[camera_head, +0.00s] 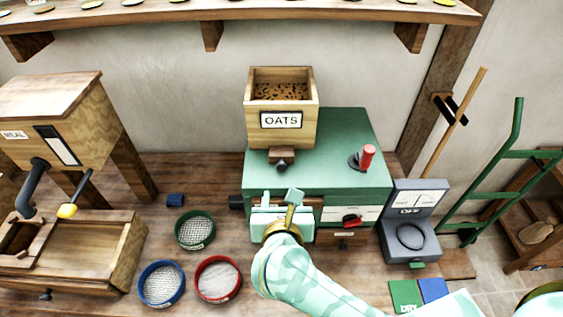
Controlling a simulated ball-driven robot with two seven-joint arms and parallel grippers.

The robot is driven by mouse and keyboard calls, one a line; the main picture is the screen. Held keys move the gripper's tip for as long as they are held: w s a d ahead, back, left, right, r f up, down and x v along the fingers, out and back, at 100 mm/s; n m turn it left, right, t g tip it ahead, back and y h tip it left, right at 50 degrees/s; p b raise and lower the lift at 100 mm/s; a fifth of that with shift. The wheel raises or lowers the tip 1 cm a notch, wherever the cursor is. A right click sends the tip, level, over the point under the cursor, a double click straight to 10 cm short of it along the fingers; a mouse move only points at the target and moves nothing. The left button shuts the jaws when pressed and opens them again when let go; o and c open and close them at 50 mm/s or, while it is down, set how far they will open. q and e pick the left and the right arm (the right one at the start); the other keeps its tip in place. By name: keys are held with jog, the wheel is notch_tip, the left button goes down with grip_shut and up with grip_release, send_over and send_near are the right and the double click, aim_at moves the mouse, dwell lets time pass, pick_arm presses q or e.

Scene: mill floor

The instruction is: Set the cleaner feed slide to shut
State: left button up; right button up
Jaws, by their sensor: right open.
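The cleaner (345,140) is a green-topped box machine in the middle of the bench. A wooden hopper marked OATS (298,135) stands on it, with brown grain inside. Below the hopper's front, a small brown wooden slide (283,152) with a dark knob sticks out; how far it is drawn is hard to tell. My right gripper (287,205) is open in front of the cleaner's front face, below and apart from the slide knob. It hides part of that face. My left gripper is not in view.
A red-handled crank (367,157) stands on the cleaner's top, and a red knob (352,221) sits on its front. Green (195,230), blue (161,284) and red (218,279) round sieves lie on the bench. A grey scale (411,235) stands at the right, a meal bin (60,115) at the left.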

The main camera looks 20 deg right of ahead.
aim_at(282, 162)
jog(key=x, duration=1.5)
jog(key=shift+d+r, duration=0.1)
jog(key=shift+r, duration=0.05)
grip_shut()
jog(key=shift+w+d+b, duration=0.15)
jog(key=shift+w+b, duration=0.3)
jog(key=shift+w, duration=0.1)
jog(key=shift+w+d+b, duration=0.15)
jog(key=shift+w+b, duration=0.25)
jog(key=shift+w, duration=0.2)
jog(key=shift+r, duration=0.15)
grip_release()
jog(key=shift+w, duration=0.2)
